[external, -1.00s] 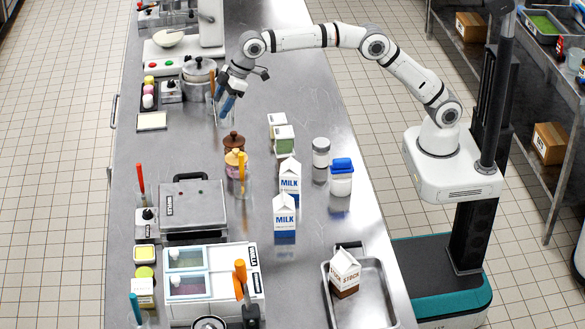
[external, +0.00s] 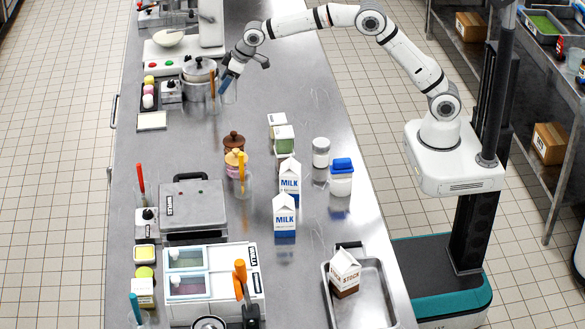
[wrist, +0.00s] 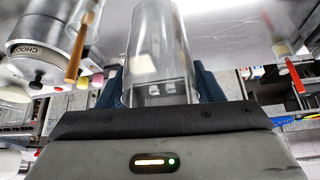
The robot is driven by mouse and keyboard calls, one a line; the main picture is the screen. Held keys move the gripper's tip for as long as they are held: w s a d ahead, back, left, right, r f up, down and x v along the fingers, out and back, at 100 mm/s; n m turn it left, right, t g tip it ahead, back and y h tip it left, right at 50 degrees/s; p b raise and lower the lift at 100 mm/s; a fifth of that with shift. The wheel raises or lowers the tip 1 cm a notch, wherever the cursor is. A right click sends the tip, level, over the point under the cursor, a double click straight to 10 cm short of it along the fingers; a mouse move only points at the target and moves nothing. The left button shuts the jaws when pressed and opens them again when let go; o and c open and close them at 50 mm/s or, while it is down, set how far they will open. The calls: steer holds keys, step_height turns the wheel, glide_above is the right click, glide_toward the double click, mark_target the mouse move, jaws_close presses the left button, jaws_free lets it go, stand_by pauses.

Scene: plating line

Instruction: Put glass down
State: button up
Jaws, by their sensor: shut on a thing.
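The glass (wrist: 155,50) is a clear, empty-looking tumbler between the two dark blue fingers of my gripper (wrist: 157,88) in the wrist view. In the external view my gripper (external: 228,82) is at the far part of the counter, beside the silver pot, and is shut on the glass (external: 231,95), which shows only faintly. Whether the base of the glass touches the counter cannot be told.
A holder with a brown stick (external: 212,90) stands close left of the glass, next to the silver pot (external: 197,88). A white scale (external: 172,55) is behind. The steel counter (external: 290,75) to the right is clear. Milk cartons (external: 285,217) stand nearer.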

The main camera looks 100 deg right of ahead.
step_height(320, 180, down, 14)
steer(key=shift+r+p, duration=0.2)
steer(key=shift+p, duration=1)
steer(key=shift+f, duration=0.3)
steer(key=shift+f+b, duration=0.25)
steer(key=shift+b, duration=0.05)
steer(key=o, duration=1.1)
steer(key=shift+r, duration=0.1)
